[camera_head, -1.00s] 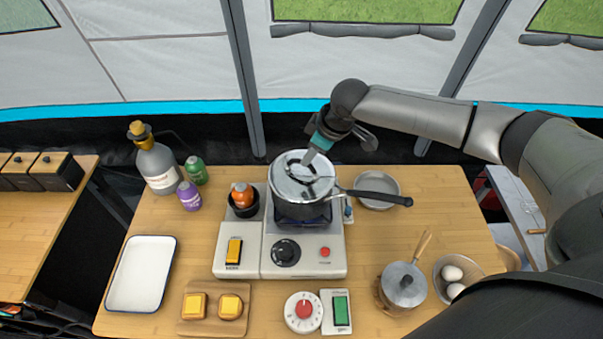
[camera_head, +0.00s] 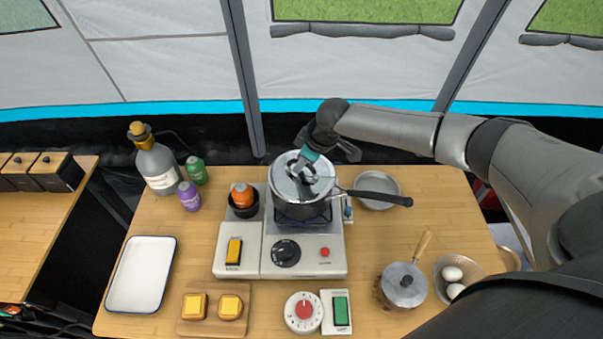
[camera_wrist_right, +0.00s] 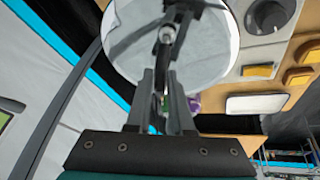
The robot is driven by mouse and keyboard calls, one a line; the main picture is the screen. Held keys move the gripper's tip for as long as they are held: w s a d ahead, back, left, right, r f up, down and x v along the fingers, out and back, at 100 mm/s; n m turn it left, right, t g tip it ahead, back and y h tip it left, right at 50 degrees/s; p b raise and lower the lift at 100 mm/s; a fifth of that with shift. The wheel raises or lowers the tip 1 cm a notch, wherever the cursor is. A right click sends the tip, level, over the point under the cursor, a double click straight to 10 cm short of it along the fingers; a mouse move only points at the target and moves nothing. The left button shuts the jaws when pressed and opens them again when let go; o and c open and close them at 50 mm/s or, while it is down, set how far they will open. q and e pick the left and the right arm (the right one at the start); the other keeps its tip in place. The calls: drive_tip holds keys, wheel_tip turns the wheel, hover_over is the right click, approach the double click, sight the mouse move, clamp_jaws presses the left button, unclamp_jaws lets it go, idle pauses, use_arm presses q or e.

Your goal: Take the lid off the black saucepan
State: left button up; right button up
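The black saucepan (camera_head: 301,209) stands on the stove, its long dark handle pointing right. Its shiny round lid (camera_head: 284,186) sits on top and also shows in the right wrist view (camera_wrist_right: 205,50). My right gripper (camera_head: 302,170) reaches down over the lid from the back right, at the lid's dark handle. In the right wrist view its two fingers (camera_wrist_right: 161,85) stand close together, one on either side of the lid handle (camera_wrist_right: 166,36). Whether they press on it I cannot tell. My left gripper is not in view.
The stove (camera_head: 305,260) carries a small black cup (camera_head: 243,208) with an orange-topped bottle, left of the pan. A grey plate (camera_head: 379,188) lies right, under the pan's handle. Bottles (camera_head: 158,168) stand at back left. A white tray (camera_head: 142,274) leaves bare table around it.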

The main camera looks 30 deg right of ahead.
clamp_jaws()
idle(1.1)
